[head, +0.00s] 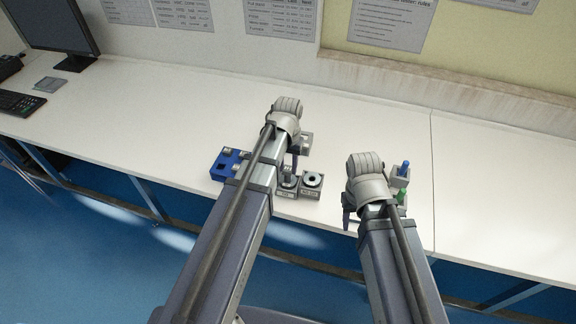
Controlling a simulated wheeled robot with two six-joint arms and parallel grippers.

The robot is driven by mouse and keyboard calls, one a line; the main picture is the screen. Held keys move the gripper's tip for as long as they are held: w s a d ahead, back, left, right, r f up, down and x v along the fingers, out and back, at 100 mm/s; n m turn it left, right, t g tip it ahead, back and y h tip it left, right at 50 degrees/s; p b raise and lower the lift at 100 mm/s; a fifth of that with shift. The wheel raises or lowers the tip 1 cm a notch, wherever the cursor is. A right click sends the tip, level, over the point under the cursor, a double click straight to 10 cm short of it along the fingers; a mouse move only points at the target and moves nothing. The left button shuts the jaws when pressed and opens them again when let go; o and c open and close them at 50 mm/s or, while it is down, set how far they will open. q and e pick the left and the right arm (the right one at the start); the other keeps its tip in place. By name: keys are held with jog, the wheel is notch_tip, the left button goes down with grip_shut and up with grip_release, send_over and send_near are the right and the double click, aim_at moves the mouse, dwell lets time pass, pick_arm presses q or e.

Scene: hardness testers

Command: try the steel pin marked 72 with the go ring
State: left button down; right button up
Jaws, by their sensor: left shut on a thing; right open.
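My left gripper (293,162) reaches down over the left of two small grey ring blocks at the middle of the bench. It is shut on a small steel pin (288,172), which is upright at the opening of that left block (286,190). I cannot tell how deep the pin sits. The right ring block (312,186) has a dark open hole, and its label appears to read NO GO. The left block's label and the pin's marking are too small to read. My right gripper (350,217) is open and empty near the bench's front edge.
A blue block with holes (225,166) stands left of my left arm. A grey block (306,142) is partly hidden behind that arm. Blue-topped (405,168) and green-topped (401,196) items stand beside my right wrist. The bench (500,190) is clear to the right.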

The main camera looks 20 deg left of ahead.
pick_arm(q)
jog(key=shift+r+p, duration=0.65)
jog(key=shift+r, duration=0.05)
dwell(1.4)
jog(key=shift+r+p, duration=1.9)
